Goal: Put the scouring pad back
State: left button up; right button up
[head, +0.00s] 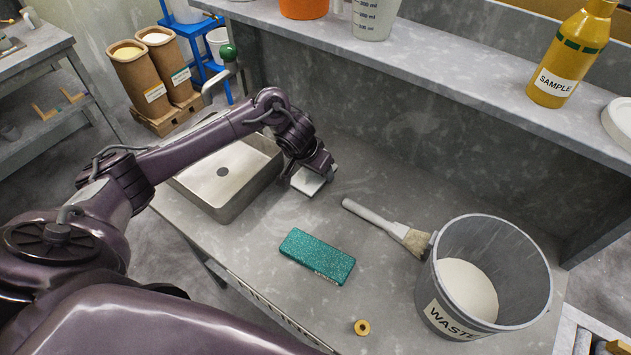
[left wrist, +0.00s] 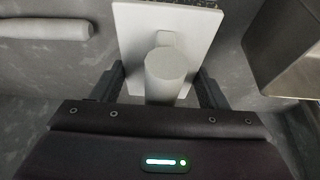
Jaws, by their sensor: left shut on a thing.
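My left gripper (head: 318,166) is shut on a pale square plate with a short round handle (head: 308,181), beside the sink's right edge. In the left wrist view the handle (left wrist: 166,68) stands between the fingers of the gripper (left wrist: 160,88), with the plate (left wrist: 137,30) beyond it. I cannot tell whether the plate touches the counter. A teal speckled block (head: 317,257), which looks like a scouring pad, lies flat on the counter, apart from the gripper and nearer to me. Small lettering on its front side is not readable. My right gripper is not in view.
A steel sink (head: 222,172) is at the left. A brush (head: 385,226) lies beside a grey WASTE pail (head: 450,307) holding pale material. A brass ring (head: 362,327) lies near the front edge. A shelf (head: 440,70) overhangs the back. Counter around the teal block is clear.

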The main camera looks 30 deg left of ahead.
aim_at(315, 180)
pick_arm(q)
jog(key=shift+f, duration=0.75)
notch_tip(315, 180, down, 4)
jog(key=shift+r, duration=0.25)
jog(key=shift+f, duration=0.2)
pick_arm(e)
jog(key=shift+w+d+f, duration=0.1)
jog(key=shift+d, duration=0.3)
pick_arm(q)
jog(key=shift+f, duration=0.1)
jog(key=o, duration=0.9)
jog(key=shift+o, duration=0.2)
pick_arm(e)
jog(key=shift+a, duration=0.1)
